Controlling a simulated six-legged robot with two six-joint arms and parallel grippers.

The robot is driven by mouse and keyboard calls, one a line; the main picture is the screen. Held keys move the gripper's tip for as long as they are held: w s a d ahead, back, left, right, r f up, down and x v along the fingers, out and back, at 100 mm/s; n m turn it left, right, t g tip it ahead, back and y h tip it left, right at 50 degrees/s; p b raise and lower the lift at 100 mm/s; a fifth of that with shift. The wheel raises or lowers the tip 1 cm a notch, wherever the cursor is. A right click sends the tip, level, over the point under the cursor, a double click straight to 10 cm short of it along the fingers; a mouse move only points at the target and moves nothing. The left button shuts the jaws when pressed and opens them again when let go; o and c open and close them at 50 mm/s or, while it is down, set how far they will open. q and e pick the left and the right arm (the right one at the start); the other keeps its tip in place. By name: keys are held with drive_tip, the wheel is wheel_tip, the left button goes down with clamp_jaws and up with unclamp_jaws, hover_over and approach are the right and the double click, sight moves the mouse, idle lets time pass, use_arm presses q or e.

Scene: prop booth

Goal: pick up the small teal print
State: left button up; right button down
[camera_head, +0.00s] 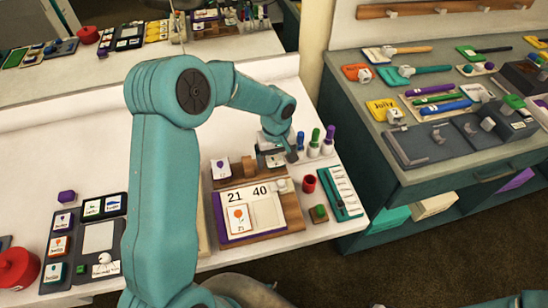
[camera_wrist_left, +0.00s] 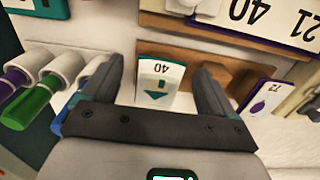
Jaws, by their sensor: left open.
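The small teal print (camera_wrist_left: 158,88) is a white card with an upside-down 40 and a teal mark. In the left wrist view it stands against a brown wooden holder (camera_wrist_left: 215,62). My left gripper (camera_wrist_left: 158,66) is open, with one finger on each side of the card and a visible gap at both sides. I cannot tell how deep the card sits between the fingers. In the head view my left gripper (camera_head: 277,155) is over the right part of the wooden holder (camera_head: 236,171) and mostly hides the card there. My right gripper is not in view.
A small purple print (camera_head: 221,168) stands left of the gripper. A board marked 21 and 40 (camera_head: 288,208) lies in front.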

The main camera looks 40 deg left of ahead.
use_arm(q)
drive_tip(key=shift+f, duration=0.15)
idle(0.3)
drive_tip(key=c, duration=1.1)
